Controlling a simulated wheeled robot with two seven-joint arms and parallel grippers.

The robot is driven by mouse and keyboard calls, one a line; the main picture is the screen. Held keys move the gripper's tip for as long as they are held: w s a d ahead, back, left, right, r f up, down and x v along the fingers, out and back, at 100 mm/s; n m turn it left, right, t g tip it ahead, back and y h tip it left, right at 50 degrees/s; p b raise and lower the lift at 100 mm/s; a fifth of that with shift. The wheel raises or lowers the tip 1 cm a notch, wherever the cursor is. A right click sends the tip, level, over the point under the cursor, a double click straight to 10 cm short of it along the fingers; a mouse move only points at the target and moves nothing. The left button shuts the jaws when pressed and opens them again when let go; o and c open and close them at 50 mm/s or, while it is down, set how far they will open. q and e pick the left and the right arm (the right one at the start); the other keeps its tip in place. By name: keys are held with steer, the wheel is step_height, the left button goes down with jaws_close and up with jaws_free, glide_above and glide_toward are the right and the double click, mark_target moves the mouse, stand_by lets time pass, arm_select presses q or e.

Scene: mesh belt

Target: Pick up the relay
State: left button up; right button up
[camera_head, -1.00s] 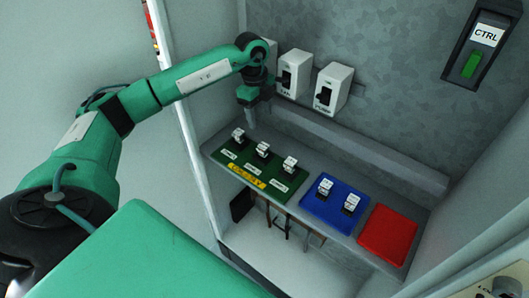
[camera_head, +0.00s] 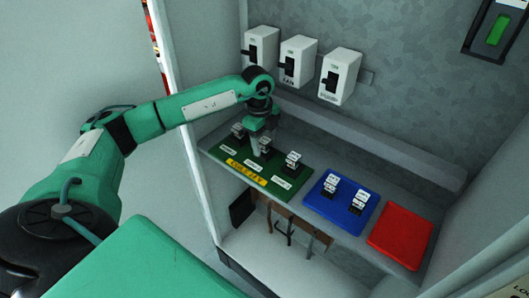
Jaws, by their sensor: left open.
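Several small relays with white tops and dark bases stand upright on a shelf. On the green mat (camera_head: 245,170), one relay (camera_head: 238,131) is at the left, one (camera_head: 265,145) in the middle and one (camera_head: 292,160) at the right. The blue mat (camera_head: 342,219) carries a relay (camera_head: 332,182) and another relay (camera_head: 359,199). My left gripper (camera_head: 255,150) points down over the green mat, beside the left and middle relays. It is open, and I see nothing in it. Whether it touches a relay I cannot tell. My right gripper is out of view.
An empty red mat (camera_head: 400,235) lies at the right end of the grey shelf (camera_head: 290,200). Three white switch boxes (camera_head: 340,77) hang on the back wall above the shelf. A yellow label (camera_head: 246,172) is on the green mat's front. Cables hang below the shelf.

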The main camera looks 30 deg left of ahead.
arm_select(q)
steer(key=c, duration=1.1)
